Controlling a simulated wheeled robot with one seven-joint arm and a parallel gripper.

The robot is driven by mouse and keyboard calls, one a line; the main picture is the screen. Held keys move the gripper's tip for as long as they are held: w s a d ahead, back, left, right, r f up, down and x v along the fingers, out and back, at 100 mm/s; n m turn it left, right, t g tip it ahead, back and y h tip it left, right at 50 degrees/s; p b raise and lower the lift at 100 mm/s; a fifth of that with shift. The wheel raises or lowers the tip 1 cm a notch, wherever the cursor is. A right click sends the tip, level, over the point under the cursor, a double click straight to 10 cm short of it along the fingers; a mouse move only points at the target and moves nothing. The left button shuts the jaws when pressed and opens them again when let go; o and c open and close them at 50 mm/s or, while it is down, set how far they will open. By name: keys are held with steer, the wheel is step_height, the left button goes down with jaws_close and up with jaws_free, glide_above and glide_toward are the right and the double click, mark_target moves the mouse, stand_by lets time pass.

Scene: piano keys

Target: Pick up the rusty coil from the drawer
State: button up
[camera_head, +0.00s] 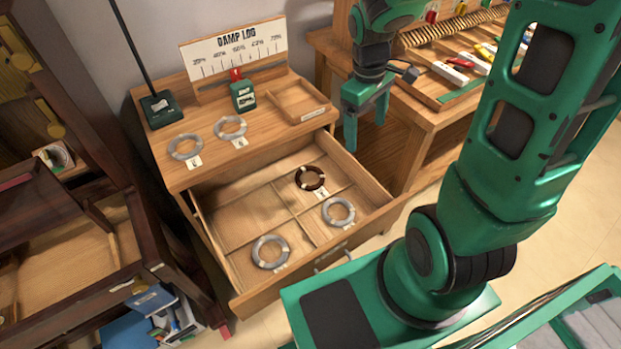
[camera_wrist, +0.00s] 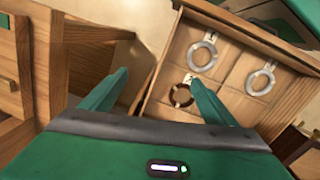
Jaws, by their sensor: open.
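The rusty coil (camera_head: 310,178) is a dark brown ring with pale ties. It lies in the back right compartment of the open drawer (camera_head: 377,216), with a small tag beside it. In the wrist view the rusty coil (camera_wrist: 181,95) shows just left of my right fingertip, which covers part of its edge. My gripper (camera_head: 365,125) is open and empty. It hangs above and to the right of the drawer in the head view, apart from the coil. Its two green fingers (camera_wrist: 160,85) frame the drawer's side wall in the wrist view.
Two grey coils (camera_head: 338,211) (camera_head: 270,252) lie in other drawer compartments. Two more grey coils (camera_head: 185,147) (camera_head: 230,128) sit on the cabinet top, near a small tray (camera_head: 299,102) and a green-based rod (camera_head: 161,109). A tool bench (camera_head: 432,117) stands behind my gripper.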

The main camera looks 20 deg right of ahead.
steer(key=w+a+f+n+y, duration=0.1)
steer(key=w+a+f+n, duration=0.55)
steer(key=a+f, duration=0.4)
glide_toward(312, 180)
steer(key=shift+f, duration=3.2)
steer(key=c, duration=0.9)
steer(key=shift+r, duration=0.15)
